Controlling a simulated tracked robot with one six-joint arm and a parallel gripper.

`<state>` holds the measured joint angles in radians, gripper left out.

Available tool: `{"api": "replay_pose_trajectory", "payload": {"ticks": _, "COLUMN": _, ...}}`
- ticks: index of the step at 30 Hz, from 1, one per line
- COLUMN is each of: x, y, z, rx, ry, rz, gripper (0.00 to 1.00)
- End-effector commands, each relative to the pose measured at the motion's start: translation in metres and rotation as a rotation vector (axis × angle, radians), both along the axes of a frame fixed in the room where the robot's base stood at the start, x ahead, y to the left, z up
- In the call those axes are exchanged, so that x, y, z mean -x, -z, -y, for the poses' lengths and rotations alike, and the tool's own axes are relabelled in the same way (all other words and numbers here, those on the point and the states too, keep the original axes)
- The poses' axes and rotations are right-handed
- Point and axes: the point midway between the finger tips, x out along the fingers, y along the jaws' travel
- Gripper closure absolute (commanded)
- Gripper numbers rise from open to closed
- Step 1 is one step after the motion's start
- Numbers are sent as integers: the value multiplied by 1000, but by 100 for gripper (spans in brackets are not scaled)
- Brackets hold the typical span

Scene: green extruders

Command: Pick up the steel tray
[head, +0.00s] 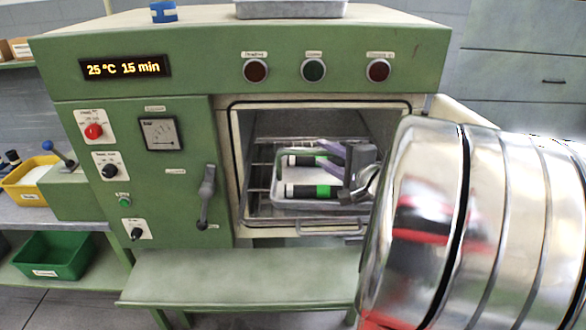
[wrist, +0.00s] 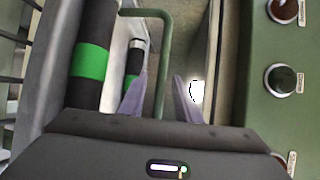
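The steel tray (head: 310,205) sits on a wire rack inside the open green oven. It carries black cylinders with green bands (head: 305,191), the extruders. A green bar handle (head: 279,165) stands at the tray's left end in the head view. My gripper (head: 328,153) reaches into the chamber from the right, above the tray. In the wrist view its pale purple fingers (wrist: 162,95) are open, with a green tray handle (wrist: 166,50) between them and gaps showing on both sides. Two extruders (wrist: 92,62) lie beside the handle. My arm hides the tray's right end.
The green oven (head: 180,80) has its door open to the right. Another metal tray (head: 290,9) and a blue object (head: 163,11) are on top. A green shelf (head: 240,278) below the opening is clear. A yellow bin (head: 28,184) and green bin (head: 52,256) stand left.

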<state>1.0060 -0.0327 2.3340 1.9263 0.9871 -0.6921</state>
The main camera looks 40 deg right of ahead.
Motion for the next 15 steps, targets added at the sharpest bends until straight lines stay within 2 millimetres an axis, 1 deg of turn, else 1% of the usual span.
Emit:
{"api": "replay_pose_trajectory", "payload": {"ticks": 1, "x": -5, "y": 1, "z": 0, "rx": 0, "ry": -2, "rz": 0, "gripper": 69}}
{"api": "replay_pose_trajectory", "payload": {"ticks": 4, "x": -9, "y": 1, "z": 0, "rx": 1, "ry": 0, "rz": -1, "gripper": 69}}
{"api": "replay_pose_trajectory", "payload": {"ticks": 15, "x": -10, "y": 1, "z": 1, "rx": 1, "ry": 0, "rz": 0, "gripper": 69}}
